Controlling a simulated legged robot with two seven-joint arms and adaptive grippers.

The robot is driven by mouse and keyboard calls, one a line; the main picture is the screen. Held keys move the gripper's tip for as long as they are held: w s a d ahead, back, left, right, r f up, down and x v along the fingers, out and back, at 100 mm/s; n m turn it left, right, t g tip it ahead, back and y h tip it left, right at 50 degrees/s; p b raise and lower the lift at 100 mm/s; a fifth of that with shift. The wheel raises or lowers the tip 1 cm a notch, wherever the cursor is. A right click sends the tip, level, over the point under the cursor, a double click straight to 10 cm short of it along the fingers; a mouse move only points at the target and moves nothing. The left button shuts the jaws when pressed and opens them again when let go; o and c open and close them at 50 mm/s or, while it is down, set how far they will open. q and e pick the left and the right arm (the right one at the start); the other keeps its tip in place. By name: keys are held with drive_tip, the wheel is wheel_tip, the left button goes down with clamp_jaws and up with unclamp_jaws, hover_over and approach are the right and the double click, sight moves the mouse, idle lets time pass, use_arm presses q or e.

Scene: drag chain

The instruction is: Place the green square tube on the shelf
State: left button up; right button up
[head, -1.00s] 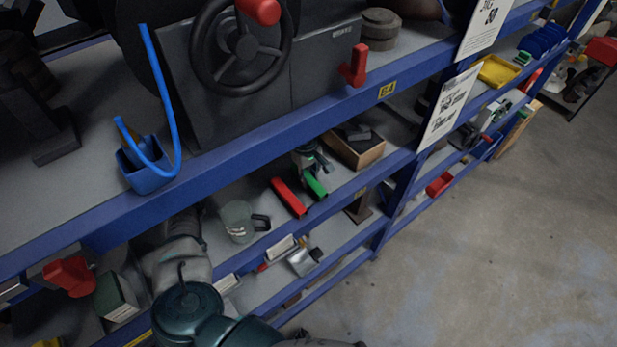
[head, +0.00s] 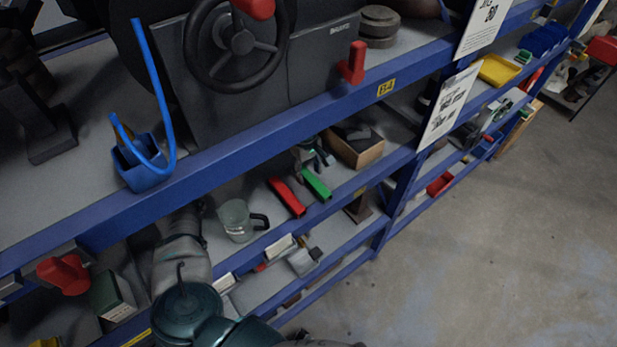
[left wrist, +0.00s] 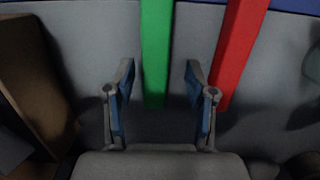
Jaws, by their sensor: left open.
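The green square tube (head: 317,185) lies on the middle shelf (head: 338,190), near its front edge and beside a red square tube (head: 286,196). My left gripper (head: 311,168) is at the tube's rear end, open. In the left wrist view the green tube (left wrist: 157,50) comes down from the top and its near end lies in line with the gap between the open fingers (left wrist: 160,82). There is space on both sides of it, and no finger visibly touches it. The red tube (left wrist: 238,50) passes close to the right finger. My right gripper is not in view.
A wooden box (head: 357,150) stands right of the gripper, and a grey-green mug (head: 238,220) stands left of the red tube. The blue upper shelf beam (head: 290,120) runs above. A blue upright (head: 402,185) is to the right. The floor (head: 500,240) is clear.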

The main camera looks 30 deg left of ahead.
sight(308, 177)
use_arm(q)
drive_tip(key=r, duration=0.2)
drive_tip(key=r+b, duration=0.1)
drive_tip(key=r, duration=0.2)
drive_tip(key=shift+w+d, duration=0.1)
drive_tip(key=shift+d, duration=0.1)
drive_tip(key=shift+a, duration=0.2)
drive_tip(key=shift+a, duration=0.2)
